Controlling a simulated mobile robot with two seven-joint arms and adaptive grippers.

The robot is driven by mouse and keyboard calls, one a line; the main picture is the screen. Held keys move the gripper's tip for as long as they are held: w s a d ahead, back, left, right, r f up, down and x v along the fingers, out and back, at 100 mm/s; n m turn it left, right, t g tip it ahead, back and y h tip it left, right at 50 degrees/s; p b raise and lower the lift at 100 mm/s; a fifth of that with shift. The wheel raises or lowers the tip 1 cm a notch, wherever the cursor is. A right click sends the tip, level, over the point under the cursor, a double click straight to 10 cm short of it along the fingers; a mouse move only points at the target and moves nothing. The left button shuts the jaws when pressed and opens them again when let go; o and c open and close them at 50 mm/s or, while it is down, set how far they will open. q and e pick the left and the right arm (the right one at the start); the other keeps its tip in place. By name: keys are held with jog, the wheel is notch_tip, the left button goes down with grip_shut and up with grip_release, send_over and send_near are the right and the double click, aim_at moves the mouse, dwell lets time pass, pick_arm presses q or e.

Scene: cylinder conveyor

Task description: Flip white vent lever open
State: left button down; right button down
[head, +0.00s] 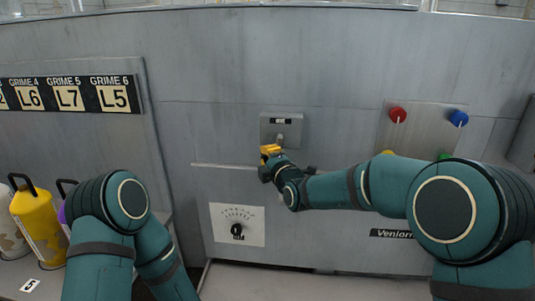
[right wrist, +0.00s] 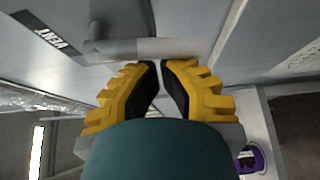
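The vent fixture is a grey plate (head: 282,122) on the grey wall panel, with a small label at its top. Its lever (head: 280,139) is small and partly hidden by my right gripper. In the right wrist view the VENT label (right wrist: 47,32) is at upper left, and the lever (right wrist: 165,48), with a pale end, lies across just beyond the fingertips. My right gripper (head: 268,151) is just below the plate. In the wrist view its yellow fingers (right wrist: 160,64) are nearly together, with nothing seen between them. Whether they touch the lever is unclear. My left gripper is out of view.
A dial plate (head: 238,226) is below the vent plate. A panel with coloured knobs (head: 397,115) is to the right. A yellow container (head: 38,222) stands at lower left, below the GRIME sign (head: 68,96). A ledge (head: 222,165) runs along the wall near my right gripper.

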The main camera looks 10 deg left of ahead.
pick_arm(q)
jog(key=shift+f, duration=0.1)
pick_arm(e)
jog(key=shift+d+f+n+g+h, duration=0.3)
jog(key=shift+d+n+h, duration=0.1)
jog(key=shift+n, duration=0.4)
